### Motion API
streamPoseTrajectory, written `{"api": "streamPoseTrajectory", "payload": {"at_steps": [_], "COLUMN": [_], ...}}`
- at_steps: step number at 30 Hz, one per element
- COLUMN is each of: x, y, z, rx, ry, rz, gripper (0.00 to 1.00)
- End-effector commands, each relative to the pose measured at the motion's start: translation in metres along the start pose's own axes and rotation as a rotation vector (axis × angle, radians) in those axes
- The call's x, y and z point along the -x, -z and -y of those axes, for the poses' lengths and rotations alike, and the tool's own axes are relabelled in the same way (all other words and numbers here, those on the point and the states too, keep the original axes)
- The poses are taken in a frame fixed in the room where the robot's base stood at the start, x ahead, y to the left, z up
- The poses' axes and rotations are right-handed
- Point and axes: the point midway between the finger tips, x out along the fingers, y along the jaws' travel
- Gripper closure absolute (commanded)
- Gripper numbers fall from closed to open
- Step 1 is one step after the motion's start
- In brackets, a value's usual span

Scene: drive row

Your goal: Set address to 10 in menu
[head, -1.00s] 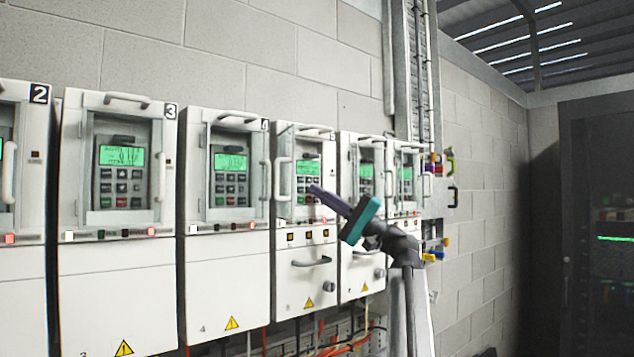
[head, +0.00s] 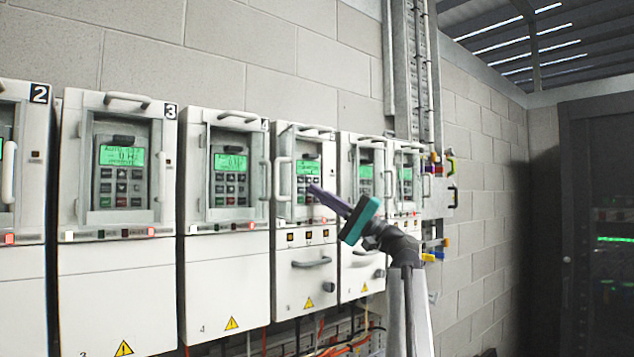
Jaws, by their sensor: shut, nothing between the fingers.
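A row of white drive cabinets runs along the wall, each with a keypad and green screen behind a framed window. My gripper (head: 318,191) is shut and empty, its fingertips at the lower part of the keypad on the fifth drive (head: 308,172). I cannot tell whether the tips touch a key. They hide part of its lower keys. The green screen (head: 309,165) of that drive is lit, but its text is too small to read. The drive marked 3 (head: 122,172) and the fourth drive (head: 230,177) also have lit green screens.
Bar handles (head: 283,180) stick out from the cabinet fronts near my gripper. Loose cables (head: 335,345) hang below the cabinets. A metal cable tray (head: 415,80) rises behind. A dark rack (head: 600,220) stands at the far right.

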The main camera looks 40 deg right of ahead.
Motion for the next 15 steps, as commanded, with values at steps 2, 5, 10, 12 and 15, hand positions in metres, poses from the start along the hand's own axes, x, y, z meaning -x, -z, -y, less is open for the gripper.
{"api": "streamPoseTrajectory", "payload": {"at_steps": [2,5,10,12,15], "x": [0.0023,0.0052,0.009,0.0095,0.0096], "y": [-0.0019,-0.004,-0.0066,-0.0069,-0.007], "z": [0.0011,0.003,0.0058,0.0064,0.0066], "rx": [0.0,0.001,0.0,0.0,0.0], "ry": [0.0,0.0,0.0,0.0,0.0], "rz": [0.0,0.0,0.0,0.0,0.001], "gripper": [1.0,1.0,1.0,1.0,1.0]}}
